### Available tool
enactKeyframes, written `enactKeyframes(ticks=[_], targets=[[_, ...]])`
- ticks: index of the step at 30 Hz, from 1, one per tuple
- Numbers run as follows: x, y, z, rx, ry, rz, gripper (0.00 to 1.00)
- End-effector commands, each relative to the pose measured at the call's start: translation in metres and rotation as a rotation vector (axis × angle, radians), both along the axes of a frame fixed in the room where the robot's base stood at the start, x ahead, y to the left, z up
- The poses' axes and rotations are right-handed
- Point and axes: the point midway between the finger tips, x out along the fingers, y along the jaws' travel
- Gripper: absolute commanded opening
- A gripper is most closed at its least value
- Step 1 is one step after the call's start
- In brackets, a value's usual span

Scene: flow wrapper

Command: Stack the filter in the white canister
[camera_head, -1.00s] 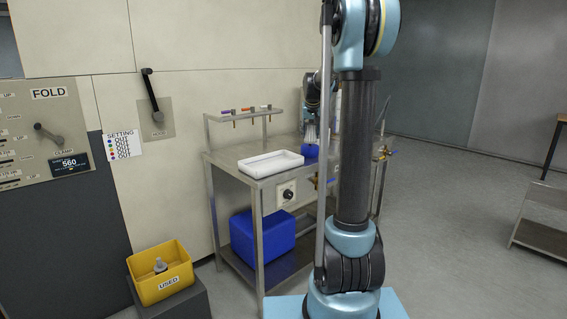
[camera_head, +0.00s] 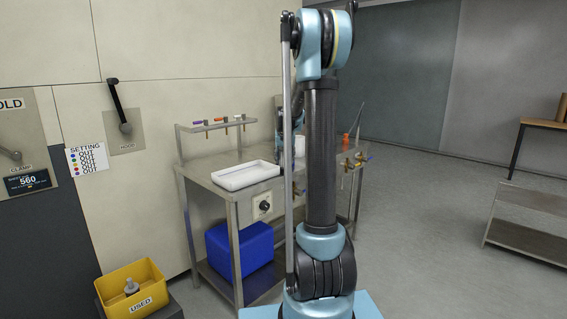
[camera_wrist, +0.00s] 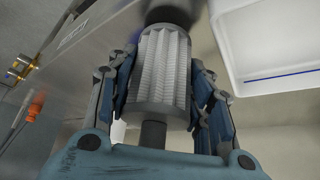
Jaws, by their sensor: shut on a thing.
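My gripper (camera_wrist: 163,82) is shut on a pleated, pale grey cylindrical filter (camera_wrist: 163,62) in the wrist view, with fingers on both sides of it. A dark round part sits at the filter's far end and a dark stem at its near end. In the head view my arm hides the gripper's tip and the filter. A white object (camera_head: 299,146), possibly the white canister, shows only partly on the bench beside my arm; its opening cannot be seen.
A white tray (camera_head: 226,183) lies on the steel bench (camera_head: 205,168); it also fills the wrist view's upper right (camera_wrist: 236,77). A small rack (camera_head: 216,125) stands behind. An orange item (camera_head: 346,139) and brass valves are at the right. A blue bin (camera_head: 240,249) sits below. A yellow USED bin (camera_head: 112,310) is lower left.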

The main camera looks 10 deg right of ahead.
Motion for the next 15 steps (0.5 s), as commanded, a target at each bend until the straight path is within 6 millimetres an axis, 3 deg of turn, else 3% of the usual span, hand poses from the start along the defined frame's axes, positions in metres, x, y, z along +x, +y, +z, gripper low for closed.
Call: enactKeyframes(ticks=[3, 13, 14, 15], targets=[[-0.0003, -0.0001, -0.0127, 0.000, 0.000, 0.000, 0.21], [-0.0004, -0.0001, -0.0153, 0.000, 0.000, 0.000, 0.21], [-0.0004, -0.0001, -0.0153, 0.000, 0.000, 0.000, 0.51], [-0.0003, 0.0000, -0.0152, 0.000, 0.000, 0.000, 0.60]])
